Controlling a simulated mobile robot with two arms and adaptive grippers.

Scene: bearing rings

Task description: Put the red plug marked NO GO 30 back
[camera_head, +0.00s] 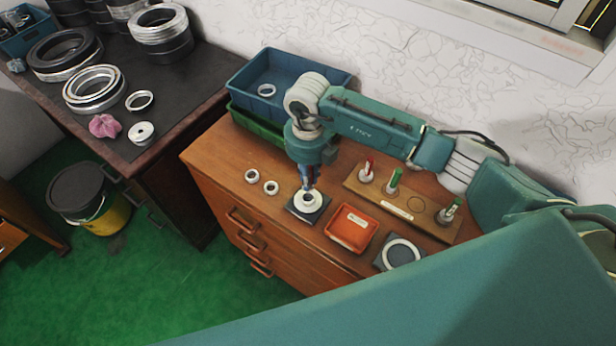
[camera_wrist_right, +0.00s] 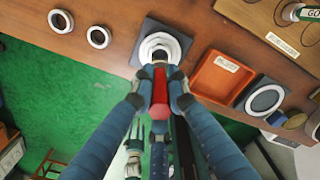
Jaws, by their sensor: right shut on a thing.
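My right gripper (camera_head: 308,184) points down over a pale ring (camera_head: 309,203) on a dark square pad (camera_head: 294,209). It is shut on the red plug, whose red handle (camera_wrist_right: 160,90) shows between the fingers in the right wrist view. The plug's lower end is over or in the middle of the ring; I cannot tell how deep. Its marking is not readable. My left gripper is not in view.
A red-orange tray (camera_head: 352,229) lies between the pad and the plug board's near side. A second dark pad with a larger ring (camera_head: 403,252) is at the front right. Two small rings (camera_head: 252,176) (camera_head: 271,187) lie left. Blue and green bins (camera_head: 300,68) (camera_head: 257,126) stand behind.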

